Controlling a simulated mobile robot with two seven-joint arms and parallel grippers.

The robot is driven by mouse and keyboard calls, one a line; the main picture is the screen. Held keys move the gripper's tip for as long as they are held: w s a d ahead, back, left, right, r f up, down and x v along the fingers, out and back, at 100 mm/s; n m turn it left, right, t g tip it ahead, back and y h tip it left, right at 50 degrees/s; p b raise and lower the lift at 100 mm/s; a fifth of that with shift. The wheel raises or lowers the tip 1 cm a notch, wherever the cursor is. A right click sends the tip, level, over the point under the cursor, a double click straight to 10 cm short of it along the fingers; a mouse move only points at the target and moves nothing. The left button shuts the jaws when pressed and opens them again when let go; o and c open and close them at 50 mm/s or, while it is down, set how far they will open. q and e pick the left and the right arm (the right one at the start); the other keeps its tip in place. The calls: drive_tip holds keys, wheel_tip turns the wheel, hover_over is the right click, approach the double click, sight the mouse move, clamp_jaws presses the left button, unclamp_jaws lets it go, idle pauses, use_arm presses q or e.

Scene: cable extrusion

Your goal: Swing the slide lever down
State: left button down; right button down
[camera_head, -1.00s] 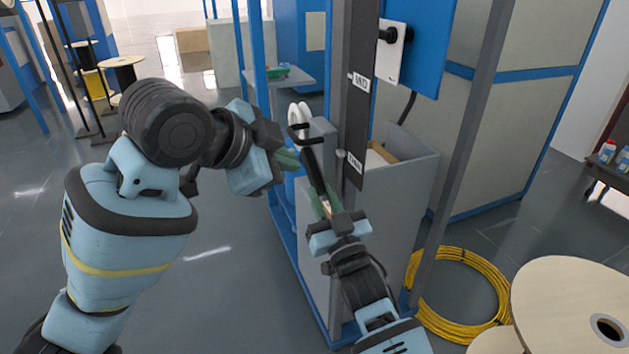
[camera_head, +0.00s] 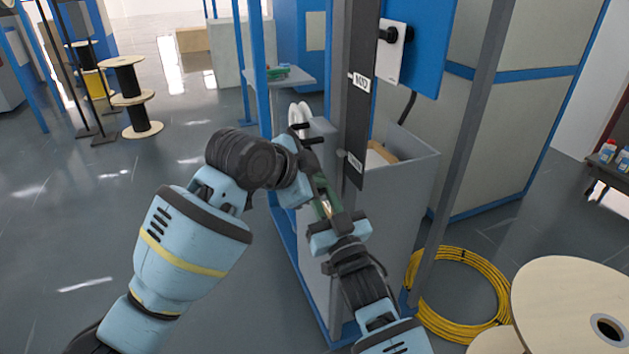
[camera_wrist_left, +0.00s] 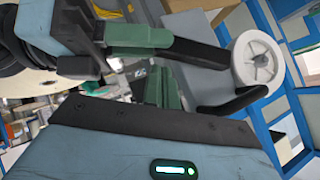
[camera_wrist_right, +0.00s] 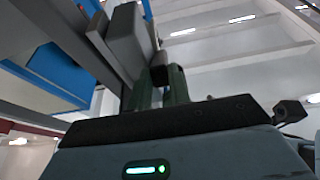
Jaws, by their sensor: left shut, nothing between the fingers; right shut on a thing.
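The dark slide lever (camera_head: 310,157) stands beside the dark upright post, with white rollers (camera_head: 298,115) near its upper end. In the left wrist view, dark forked arms (camera_wrist_left: 205,52) reach to a white roller (camera_wrist_left: 257,60). My right gripper (camera_head: 326,205) is shut on the lower part of the lever; its green fingers (camera_wrist_right: 162,88) show a dark piece between them. My left gripper (camera_head: 306,184) is close beside the lever and the right fingers. Its green fingers (camera_wrist_left: 163,84) are shut and empty; whether they touch the lever is not clear.
The dark post (camera_head: 352,100) carries two label plates. A yellow cable coil (camera_head: 460,300) and a wooden spool (camera_head: 570,305) lie at the lower right. Open floor (camera_head: 60,240) is at left.

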drive_tip(key=shift+f, duration=0.2)
use_arm(q)
drive_tip(key=shift+w+a+f, duration=0.1)
drive_tip(key=shift+w+f, duration=0.2)
drive_tip(key=shift+f, duration=0.2)
drive_tip(key=shift+w+a+f, duration=0.2)
drive_tip(key=shift+f, duration=0.55)
use_arm(e)
drive_tip(key=shift+s+a+r, duration=0.1)
drive_tip(key=shift+a+r, duration=0.05)
drive_tip(key=c, duration=1.8)
unclamp_jaws()
drive_tip(key=o, duration=0.5)
use_arm(q)
drive_tip(key=shift+d+r, duration=0.1)
drive_tip(key=shift+t, duration=0.3)
use_arm(e)
drive_tip(key=shift+d, duration=0.2)
use_arm(q)
drive_tip(key=shift+r, duration=0.15)
use_arm(e)
drive_tip(key=v, duration=1.2)
